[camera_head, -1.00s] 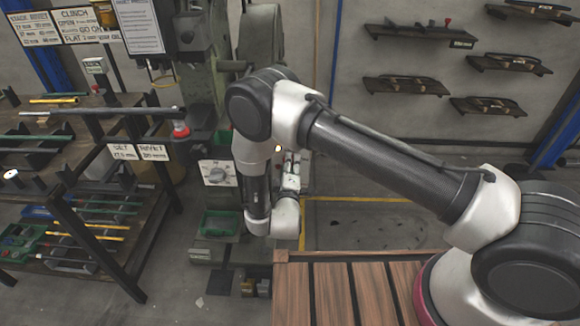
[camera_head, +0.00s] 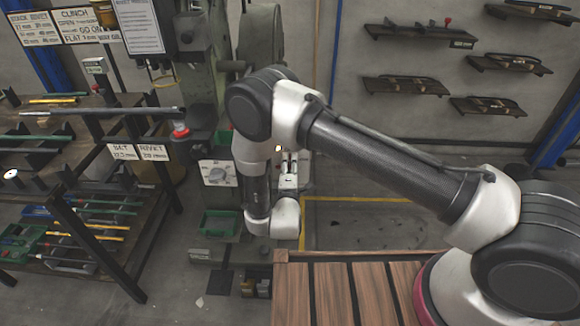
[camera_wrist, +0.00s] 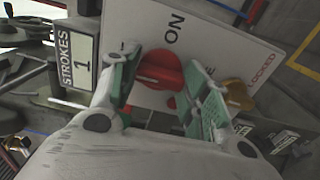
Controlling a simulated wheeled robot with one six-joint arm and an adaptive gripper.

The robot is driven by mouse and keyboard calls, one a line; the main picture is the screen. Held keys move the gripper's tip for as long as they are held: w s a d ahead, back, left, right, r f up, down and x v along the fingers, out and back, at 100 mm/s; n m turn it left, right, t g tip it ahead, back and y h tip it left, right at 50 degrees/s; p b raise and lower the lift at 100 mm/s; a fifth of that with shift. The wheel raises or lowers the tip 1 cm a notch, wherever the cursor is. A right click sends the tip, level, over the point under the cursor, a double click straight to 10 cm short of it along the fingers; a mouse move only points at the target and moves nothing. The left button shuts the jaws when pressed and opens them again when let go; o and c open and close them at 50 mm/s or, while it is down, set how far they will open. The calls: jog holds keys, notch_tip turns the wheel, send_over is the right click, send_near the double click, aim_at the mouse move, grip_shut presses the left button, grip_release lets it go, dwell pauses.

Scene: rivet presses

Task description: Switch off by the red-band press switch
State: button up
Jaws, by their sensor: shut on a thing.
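In the wrist view, a red rotary knob (camera_wrist: 157,68) sits on a white switch plate (camera_wrist: 212,38) with the word ON and a red LOCKED mark. My gripper (camera_wrist: 163,76) has its green-padded fingers on either side of the knob and is shut on it. The finger contact is partly hidden by the fingers themselves. A brass-coloured piece (camera_wrist: 238,94) hangs at the plate's edge. In the head view my arm hides most of the switch and fingers. I cannot make out a red band on the press (camera_head: 205,75).
A STROKES counter (camera_wrist: 78,62) reading 1 is left of the plate. In the head view, a dial panel (camera_head: 218,173) and a red button (camera_head: 180,130) are on the press. A tool rack (camera_head: 90,225) stands left; a slatted wooden top (camera_head: 330,295) lies in front.

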jog(key=o, duration=1)
jog(key=shift+s, duration=0.1)
jog(key=s, duration=0.7)
jog(key=shift+s+a, duration=0.15)
jog(key=shift+s, duration=0.05)
